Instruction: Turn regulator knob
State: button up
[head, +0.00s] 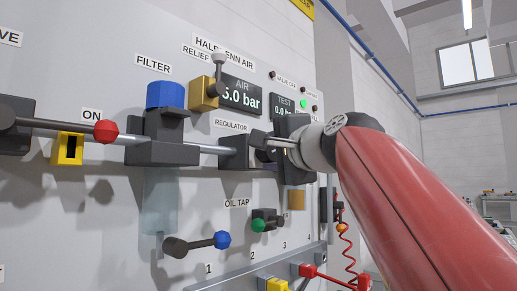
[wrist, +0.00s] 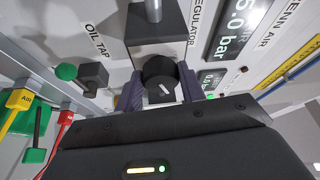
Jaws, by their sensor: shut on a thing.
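The regulator knob (wrist: 152,68) is a black round knob with a white pointer mark. It sits on the dark regulator body (head: 234,154) under the REGULATOR label (head: 231,125). My gripper (wrist: 161,86) is shut on the knob, with one purple finger on each side of it. In the head view my gripper (head: 268,146) reaches the regulator from the right, and the knob is mostly hidden there. The AIR display (head: 241,97) reads what looks like 5.0 bar; its first digit is partly covered by the relief valve. The TEST display (head: 284,108) reads 0.0 bar.
Left of the regulator is the blue-topped filter (head: 165,95); the brass relief valve (head: 204,93) is above. A red-ended lever (head: 104,131) is at left. Below are the green-ended oil tap (head: 259,225), a blue-ended lever (head: 221,239) and a rail (head: 250,268) with coloured couplings.

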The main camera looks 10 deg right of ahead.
jog(key=m+g, duration=0.1)
jog(key=m, duration=0.2)
jog(key=m+g, duration=0.1)
jog(key=m, duration=0.2)
jog(key=shift+r, duration=0.2)
jog(key=shift+g, duration=0.3)
dwell(0.3)
jog(key=o, duration=1)
jog(key=v, duration=0.7)
jog(key=shift+s+d, duration=0.1)
jog(key=shift+s, duration=0.25)
